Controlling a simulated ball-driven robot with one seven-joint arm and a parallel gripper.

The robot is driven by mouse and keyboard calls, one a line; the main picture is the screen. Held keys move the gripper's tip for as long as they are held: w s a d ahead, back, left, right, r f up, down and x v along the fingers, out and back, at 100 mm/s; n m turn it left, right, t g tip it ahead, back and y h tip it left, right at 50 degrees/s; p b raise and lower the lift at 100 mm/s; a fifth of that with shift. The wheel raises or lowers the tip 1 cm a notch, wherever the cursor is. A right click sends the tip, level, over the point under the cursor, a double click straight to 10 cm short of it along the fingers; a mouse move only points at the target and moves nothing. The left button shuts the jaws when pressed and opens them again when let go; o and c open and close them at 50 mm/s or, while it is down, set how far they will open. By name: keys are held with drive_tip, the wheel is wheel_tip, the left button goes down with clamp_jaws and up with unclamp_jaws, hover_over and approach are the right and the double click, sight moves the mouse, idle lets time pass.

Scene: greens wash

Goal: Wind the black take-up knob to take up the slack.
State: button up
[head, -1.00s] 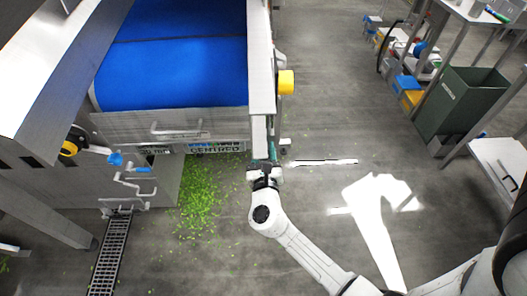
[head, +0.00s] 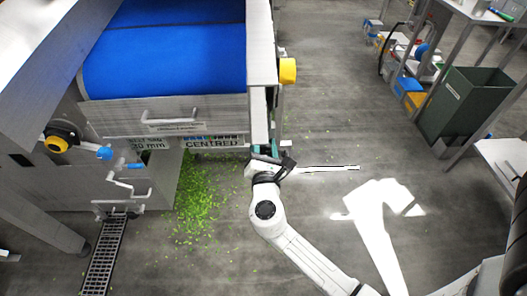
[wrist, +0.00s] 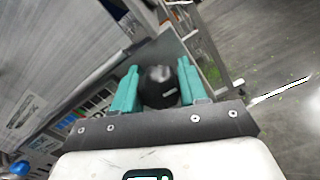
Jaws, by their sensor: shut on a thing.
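The black take-up knob (wrist: 160,88) shows in the wrist view between the two teal fingers of my gripper (wrist: 158,90). The fingers are shut on it, one on each side. In the head view my gripper (head: 272,150) is at the lower end of the conveyor's right side rail, and the knob is hidden there by my wrist. The blue belt (head: 165,65) lies on the conveyor, with a dark line across its upper part. A sign reading "CENTRED" (head: 216,142) sits under the belt's near end.
A black and yellow knob (head: 58,142) and blue-ended handles (head: 104,153) are at left. Green scraps (head: 195,200) lie on the floor beside a drain grate (head: 104,258). Open floor lies right, before a green bin (head: 462,105).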

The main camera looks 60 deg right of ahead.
drive_tip(key=m+b, duration=0.2)
drive_tip(key=m, duration=0.1)
drive_tip(key=m+b, duration=0.1)
drive_tip(key=b, duration=0.1)
drive_tip(key=shift+f+m, duration=0.3)
drive_tip(key=m+b, duration=0.4)
drive_tip(key=shift+m, duration=0.3)
drive_tip(key=m+b, duration=0.4)
drive_tip(key=shift+m, duration=0.3)
drive_tip(key=shift+r+m+b, duration=0.15)
drive_tip(key=shift+m+b, duration=0.75)
drive_tip(key=shift+m, duration=0.05)
drive_tip(key=shift+r+m+b, duration=0.1)
drive_tip(key=shift+m+b, duration=0.75)
drive_tip(key=shift+m, duration=0.1)
drive_tip(key=o, duration=1)
drive_tip(key=shift+a, duration=0.1)
drive_tip(key=shift+o, duration=0.3)
drive_tip(key=shift+r, duration=0.15)
drive_tip(key=shift+r, duration=0.15)
